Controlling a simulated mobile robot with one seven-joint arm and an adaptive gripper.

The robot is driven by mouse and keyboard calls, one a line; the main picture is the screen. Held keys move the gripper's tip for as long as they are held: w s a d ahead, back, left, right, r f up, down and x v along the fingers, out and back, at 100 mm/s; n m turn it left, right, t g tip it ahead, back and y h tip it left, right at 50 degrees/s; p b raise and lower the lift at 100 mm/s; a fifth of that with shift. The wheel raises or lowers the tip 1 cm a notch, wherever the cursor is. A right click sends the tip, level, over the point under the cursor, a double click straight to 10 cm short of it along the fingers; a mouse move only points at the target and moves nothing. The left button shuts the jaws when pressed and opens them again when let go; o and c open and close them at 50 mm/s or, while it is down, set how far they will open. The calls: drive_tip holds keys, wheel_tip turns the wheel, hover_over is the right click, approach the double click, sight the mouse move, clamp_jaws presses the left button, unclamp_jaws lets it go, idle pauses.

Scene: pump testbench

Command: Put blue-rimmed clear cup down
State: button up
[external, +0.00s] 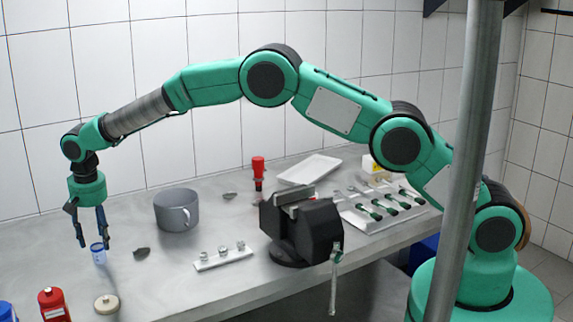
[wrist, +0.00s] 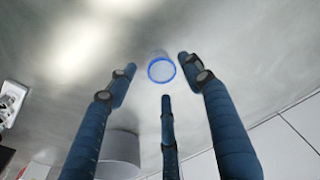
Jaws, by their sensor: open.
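The blue-rimmed clear cup (external: 98,253) stands on the grey bench at the left in the external view. In the wrist view the cup (wrist: 161,68) shows its blue rim, just beyond the fingertips. My gripper (external: 93,244) points down over the cup, its fingers spread around the cup's top. In the wrist view my gripper (wrist: 158,78) has three dark blue fingers, spread apart with visible gaps between them and the cup. It is open and holds nothing. The cup looks upright on the bench.
A grey pot (external: 176,210) stands right of my gripper, with a small dark piece (external: 141,252) in front of it. A red bottle (external: 53,304) and a round lidded item (external: 106,304) stand nearer the front edge. A black vise (external: 300,230) is mid-bench. A white strip (external: 223,258) holds small metal parts.

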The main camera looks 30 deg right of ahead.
sight(100, 249)
wheel_tip(100, 249, up, 8)
drive_tip(key=p, duration=0.1)
drive_tip(key=shift+s+f, duration=0.25)
drive_tip(key=shift+s, duration=0.2)
idle(0.4)
drive_tip(key=shift+d+r, duration=0.1)
drive_tip(key=shift+d, duration=0.05)
